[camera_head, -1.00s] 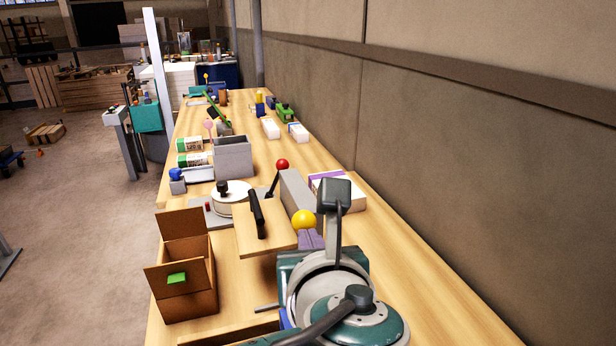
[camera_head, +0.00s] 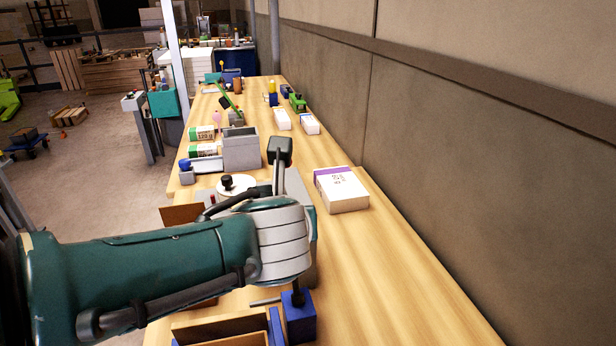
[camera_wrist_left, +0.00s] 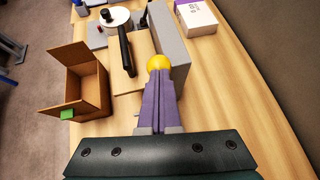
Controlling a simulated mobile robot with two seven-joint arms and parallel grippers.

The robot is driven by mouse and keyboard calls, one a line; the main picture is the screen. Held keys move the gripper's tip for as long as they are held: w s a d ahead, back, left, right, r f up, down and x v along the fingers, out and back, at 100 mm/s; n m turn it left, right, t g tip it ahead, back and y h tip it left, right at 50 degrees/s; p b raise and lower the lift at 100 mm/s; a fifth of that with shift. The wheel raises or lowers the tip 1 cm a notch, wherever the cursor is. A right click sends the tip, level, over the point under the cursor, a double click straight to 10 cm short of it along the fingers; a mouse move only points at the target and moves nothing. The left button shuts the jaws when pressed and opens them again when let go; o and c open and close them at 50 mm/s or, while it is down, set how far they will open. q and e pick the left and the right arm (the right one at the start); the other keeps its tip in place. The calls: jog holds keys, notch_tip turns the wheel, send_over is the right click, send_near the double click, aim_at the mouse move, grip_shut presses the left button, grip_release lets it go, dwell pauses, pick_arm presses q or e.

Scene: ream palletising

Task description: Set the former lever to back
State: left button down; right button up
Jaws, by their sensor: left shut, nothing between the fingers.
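My left gripper shows in the left wrist view (camera_wrist_left: 160,98), its purple fingers shut and empty. A yellow ball knob (camera_wrist_left: 158,62) is right at the fingertips; whether they touch it I cannot tell. Beside it are a long grey block (camera_wrist_left: 168,35) and a wooden board (camera_wrist_left: 142,73) with a black handle (camera_wrist_left: 125,48). I cannot tell for sure which of these belong to the former, and the lever's shaft is hidden. In the head view my left arm covers the fingers, the yellow knob and most of the board. My right gripper is not in view.
An open cardboard box (camera_wrist_left: 91,84) stands left of the board. A white ream with a purple band (camera_head: 342,190) lies on the right. A grey bin (camera_head: 241,150) stands farther back. A blue block (camera_head: 299,318) is near the front.

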pick_arm(q)
jog(key=shift+s+a+f, duration=0.1)
jog(key=shift+a+f, duration=0.15)
jog(key=shift+a, duration=0.05)
jog(key=s+d+r+n+g+p, duration=0.1)
jog(key=s+r+n+p, duration=0.1)
jog(key=s+n+p, duration=0.45)
jog(key=s+r+n+g+p, duration=0.1)
jog(key=s+r+n+g, duration=0.15)
jog(key=s, duration=0.65)
jog(key=s+a+r+n+g+h, duration=0.1)
jog(key=s+a+r+n+g, duration=0.15)
jog(key=s+a+n, duration=0.6)
jog(key=s+a+r+n+g, duration=0.2)
jog(key=s+a+r+n, duration=0.15)
jog(key=s+n, duration=0.9)
jog(key=w+r+n+p, duration=0.1)
jog(key=r+p, duration=1)
jog(key=w+r+n+p, duration=0.1)
jog(key=w+r+p, duration=0.1)
jog(key=r+p, duration=0.9)
jog(key=shift+w+a+t+p, duration=0.25)
jog(key=shift+t+p, duration=0.05)
jog(key=shift+p, duration=0.15)
